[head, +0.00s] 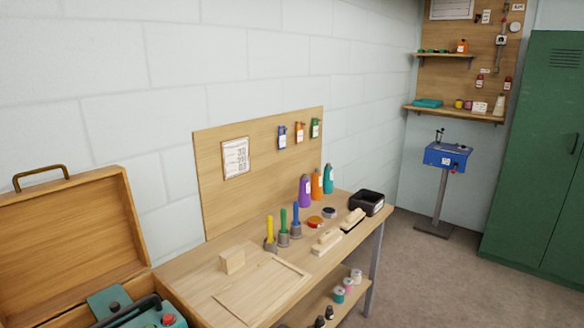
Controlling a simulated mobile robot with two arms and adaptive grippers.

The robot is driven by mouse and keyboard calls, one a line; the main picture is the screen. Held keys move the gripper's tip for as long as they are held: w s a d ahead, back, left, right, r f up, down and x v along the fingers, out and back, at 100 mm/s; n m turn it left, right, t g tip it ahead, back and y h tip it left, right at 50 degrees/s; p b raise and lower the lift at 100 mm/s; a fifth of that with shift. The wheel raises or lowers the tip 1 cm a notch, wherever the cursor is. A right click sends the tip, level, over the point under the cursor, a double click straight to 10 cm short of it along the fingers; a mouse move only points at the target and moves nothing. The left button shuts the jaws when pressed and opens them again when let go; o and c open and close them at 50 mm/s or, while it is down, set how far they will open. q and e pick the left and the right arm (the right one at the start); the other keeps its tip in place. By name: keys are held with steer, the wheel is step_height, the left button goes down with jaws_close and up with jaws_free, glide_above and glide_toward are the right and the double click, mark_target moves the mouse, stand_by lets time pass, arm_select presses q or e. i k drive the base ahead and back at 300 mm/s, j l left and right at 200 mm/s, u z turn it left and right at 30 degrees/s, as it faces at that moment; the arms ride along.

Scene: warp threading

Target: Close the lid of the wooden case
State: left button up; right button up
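The wooden case (148,283) is at the lower left of the head view, cut off by the left and bottom edges. Its lid (65,235) stands open, roughly upright, leaning back near the wall. A brass-coloured handle (40,177) sits on the lid's top edge. Inside the case lie a green item (108,300) and a dark handle-like part with a red knob. The front of the case is out of view. Neither of my grippers shows in the head view.
Right of the case is a wooden workbench (205,290) with a wooden block, brushes, stamps, bottles and a black bin (367,202). A blue stand (447,155) and green locker (530,150) are farther right. The floor at lower right is clear.

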mark_target(64, 242)
steer(key=u, duration=1.35)
